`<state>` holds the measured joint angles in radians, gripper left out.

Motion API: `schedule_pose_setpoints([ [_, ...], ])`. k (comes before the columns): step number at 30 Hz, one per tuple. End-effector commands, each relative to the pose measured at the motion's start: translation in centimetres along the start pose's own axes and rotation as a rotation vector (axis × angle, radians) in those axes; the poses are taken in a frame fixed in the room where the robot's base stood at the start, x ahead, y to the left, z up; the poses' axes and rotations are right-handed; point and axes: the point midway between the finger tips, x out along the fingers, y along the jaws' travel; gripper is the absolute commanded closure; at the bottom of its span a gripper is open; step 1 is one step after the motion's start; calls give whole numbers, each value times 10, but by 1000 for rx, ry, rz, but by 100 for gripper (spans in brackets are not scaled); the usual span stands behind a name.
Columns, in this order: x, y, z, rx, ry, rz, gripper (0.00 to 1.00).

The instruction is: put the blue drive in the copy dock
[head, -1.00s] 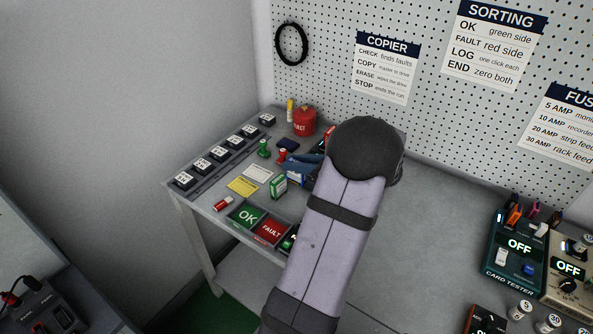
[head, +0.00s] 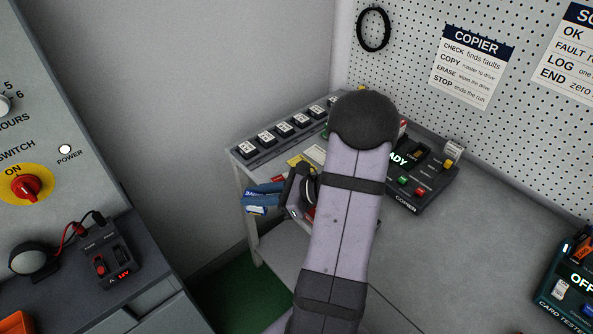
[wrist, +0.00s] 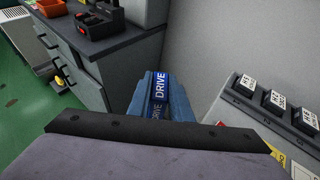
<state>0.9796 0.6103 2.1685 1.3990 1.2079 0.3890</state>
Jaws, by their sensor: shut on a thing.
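The blue drive, with white DRIVE lettering, shows in the wrist view (wrist: 160,84) between my blue fingers. In the head view the drive (head: 254,192) is at the left of my arm, partly covered by the fingers. My gripper (head: 262,201) is shut on it and holds it beyond the left edge of the bench. The copier (head: 425,178), a dark box with a lit display ending in "ADY", stands on the bench to the right of my arm. My arm hides its left part. I cannot tell which of its slots is the copy dock.
A row of small black labelled blocks (head: 285,129) lines the bench's left edge. My arm hides much of the bench's left part. A grey cabinet with a red switch (head: 26,188) and a small black 12V unit (head: 112,262) stand at left.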

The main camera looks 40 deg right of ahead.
Motion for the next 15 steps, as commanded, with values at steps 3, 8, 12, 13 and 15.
schedule_pose_setpoints([
  [3, 31, 43, 3, -40, -2, 107, 100],
  [8, 55, 90, 4, -85, -4, 213, 100],
  [12, 69, 123, 5, -116, -6, 286, 100],
  [13, 71, 129, 5, -122, -6, 300, 100],
  [15, 69, 138, 7, -140, -7, 335, 100],
])
